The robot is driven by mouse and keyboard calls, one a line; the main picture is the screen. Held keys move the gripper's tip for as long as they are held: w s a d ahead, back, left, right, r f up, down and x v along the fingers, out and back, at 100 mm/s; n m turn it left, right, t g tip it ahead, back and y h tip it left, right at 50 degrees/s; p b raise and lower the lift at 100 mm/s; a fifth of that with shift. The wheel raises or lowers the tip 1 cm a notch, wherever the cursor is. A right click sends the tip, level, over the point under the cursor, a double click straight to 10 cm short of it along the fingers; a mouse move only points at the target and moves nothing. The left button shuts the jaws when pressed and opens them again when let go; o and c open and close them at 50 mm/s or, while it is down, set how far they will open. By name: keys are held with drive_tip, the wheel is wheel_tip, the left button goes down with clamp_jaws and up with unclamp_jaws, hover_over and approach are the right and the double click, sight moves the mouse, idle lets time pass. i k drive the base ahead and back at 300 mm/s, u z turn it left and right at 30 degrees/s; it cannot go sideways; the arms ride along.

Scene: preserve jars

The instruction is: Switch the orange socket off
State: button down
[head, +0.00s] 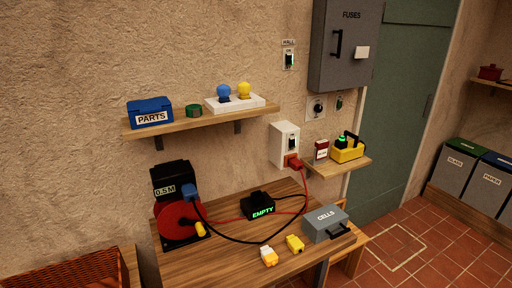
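A white wall socket box (284,131) is fixed to the wall above the right part of the table. Its rocker switch (292,143) shows green. A red plug (294,162) sits in its lower part, with a red cable running down from it. I cannot make out an orange socket; no socket in the head view looks clearly orange. A second switch plate (289,60) with a green-lit switch is higher on the wall under a "HALL" label. My gripper is not in the head view.
The wooden table (215,265) holds a red and black cable reel (176,217), a black "EMPTY" box (258,205), yellow connectors (294,243) and a grey "CELLS" box (325,222). A small shelf (345,167) sticks out right of the socket. A grey fuse box (344,45) hangs above.

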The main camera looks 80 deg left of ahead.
sight(292, 140)
drive_tip(key=z, duration=0.5)
drive_tip(key=k, duration=0.15)
drive_tip(key=u, duration=3.4)
drive_tip(key=k, duration=0.15)
drive_tip(key=u, duration=0.2)
drive_tip(key=i, duration=1)
drive_tip(key=u, duration=0.3)
